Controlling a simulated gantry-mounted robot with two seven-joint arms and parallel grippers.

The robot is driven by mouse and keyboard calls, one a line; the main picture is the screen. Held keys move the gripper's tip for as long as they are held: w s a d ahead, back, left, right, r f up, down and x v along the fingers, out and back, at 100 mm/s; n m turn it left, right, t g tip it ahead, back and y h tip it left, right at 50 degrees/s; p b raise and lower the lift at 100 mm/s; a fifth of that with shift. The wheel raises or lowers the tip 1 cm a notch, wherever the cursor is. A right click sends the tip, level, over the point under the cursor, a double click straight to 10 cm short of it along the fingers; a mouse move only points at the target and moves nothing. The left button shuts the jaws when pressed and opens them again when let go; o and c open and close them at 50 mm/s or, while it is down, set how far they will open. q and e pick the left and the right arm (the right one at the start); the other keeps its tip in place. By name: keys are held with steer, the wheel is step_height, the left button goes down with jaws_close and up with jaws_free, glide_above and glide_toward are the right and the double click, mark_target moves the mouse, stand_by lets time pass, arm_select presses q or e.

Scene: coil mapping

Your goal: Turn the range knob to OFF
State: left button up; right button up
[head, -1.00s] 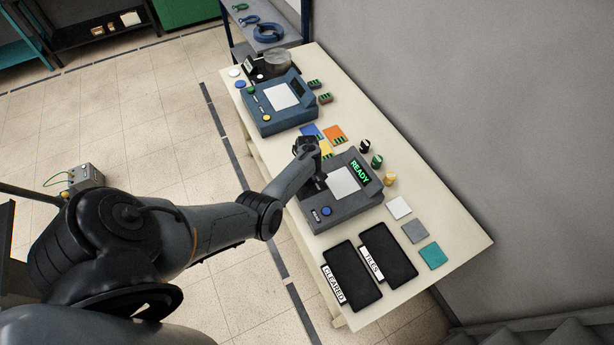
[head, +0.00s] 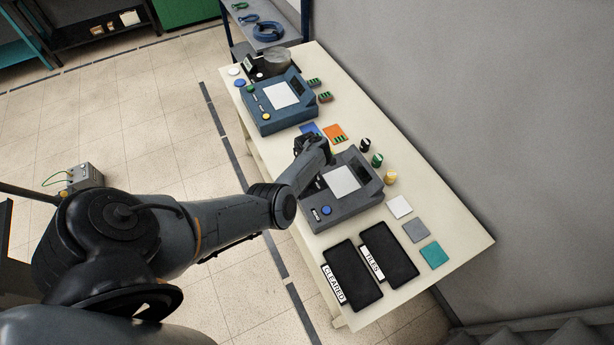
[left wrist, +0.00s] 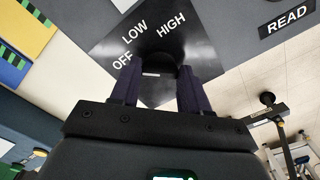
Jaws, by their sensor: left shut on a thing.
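The range knob (left wrist: 158,62) is a dark knob on a black plate (left wrist: 110,45) printed OFF, LOW and HIGH. My left gripper (left wrist: 160,82) is shut on the knob, a finger on each side; a small pale mark shows between the fingers. Which label the knob points to is hard to tell. The plate belongs to the dark grey console (head: 350,208) on the table, whose display (head: 363,174) is dark. In the head view my left gripper (head: 318,180) is at the console's left part, and my arm hides the knob. My right gripper is not in view.
A blue console (head: 272,122) stands farther back on the cream table (head: 455,235). Coloured cards, including an orange one (head: 335,132), lie between the consoles. Small coils, including a yellow one (head: 390,177), stand right of the grey console. Black trays (head: 352,275) lie in front.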

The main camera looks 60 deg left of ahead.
arm_select(q)
steer(key=shift+n, duration=0.3)
steer(key=o, duration=1)
steer(key=shift+o, duration=0.2)
step_height(320, 180, up, 11)
steer(key=p, duration=0.3)
steer(key=shift+p, duration=0.3)
steer(key=shift+f, duration=0.15)
